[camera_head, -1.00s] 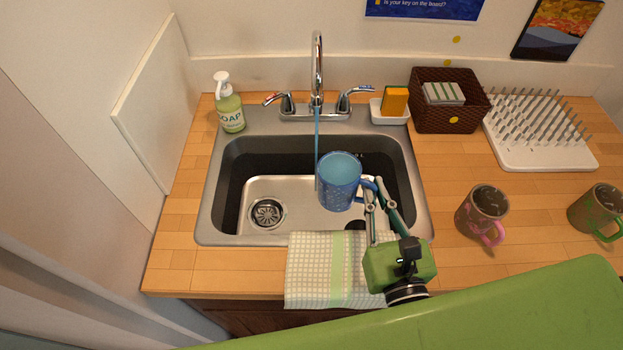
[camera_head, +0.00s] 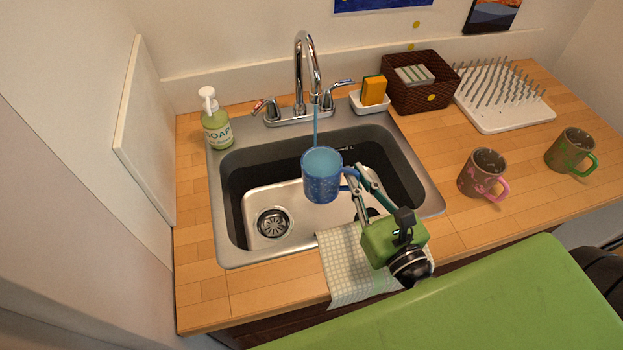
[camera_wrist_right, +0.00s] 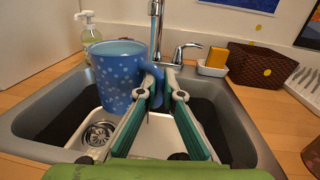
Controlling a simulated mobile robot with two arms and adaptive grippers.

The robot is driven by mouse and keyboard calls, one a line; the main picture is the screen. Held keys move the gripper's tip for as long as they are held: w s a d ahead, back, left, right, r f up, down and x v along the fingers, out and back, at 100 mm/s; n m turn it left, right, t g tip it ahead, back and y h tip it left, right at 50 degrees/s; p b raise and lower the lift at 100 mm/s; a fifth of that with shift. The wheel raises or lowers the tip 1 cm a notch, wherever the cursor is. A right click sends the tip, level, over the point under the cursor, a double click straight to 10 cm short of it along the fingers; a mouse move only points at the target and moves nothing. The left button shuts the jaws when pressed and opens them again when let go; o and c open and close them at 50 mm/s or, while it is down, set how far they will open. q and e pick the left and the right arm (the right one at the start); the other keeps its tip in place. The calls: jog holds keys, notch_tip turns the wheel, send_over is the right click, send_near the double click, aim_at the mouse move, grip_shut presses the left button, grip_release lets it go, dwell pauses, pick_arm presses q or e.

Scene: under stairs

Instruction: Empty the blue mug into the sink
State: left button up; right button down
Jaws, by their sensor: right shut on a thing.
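The blue mug (camera_head: 322,182), with light dots, is upright above the sink basin (camera_head: 240,165). My right gripper (camera_head: 350,178) is shut on its handle side, at the mug's right. The mug (camera_wrist_right: 116,75) also shows in the right wrist view, left of the fingers (camera_wrist_right: 150,82). Its inside looks light blue; I cannot tell how full it is. A thin blue stream of water (camera_head: 315,126) falls from the faucet (camera_head: 304,70) and meets the mug's back rim in the picture. Whether it runs in or behind is unclear. My left gripper is out of view.
A soap bottle (camera_head: 216,122) stands left of the faucet. A sponge (camera_head: 374,90), a brown basket (camera_head: 432,96) and a drying rack (camera_head: 510,115) line the back right. A pink-handled mug (camera_head: 482,172) and a green-handled mug (camera_head: 570,150) stand right. A towel (camera_head: 345,270) hangs over the front edge.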

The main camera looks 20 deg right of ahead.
jog(key=w+d+f, duration=0.1)
jog(key=w+d, duration=0.2)
jog(key=d, duration=0.3)
jog(key=w+d+f+b, duration=0.1)
jog(key=w+d, duration=0.2)
jog(key=d, duration=0.4)
jog(key=shift+f, duration=0.35)
jog(key=shift+a, duration=0.15)
jog(key=a+n+p, duration=0.4)
jog(key=a+n, duration=0.2)
jog(key=n, duration=0.3)
jog(key=shift+a+n, duration=0.4)
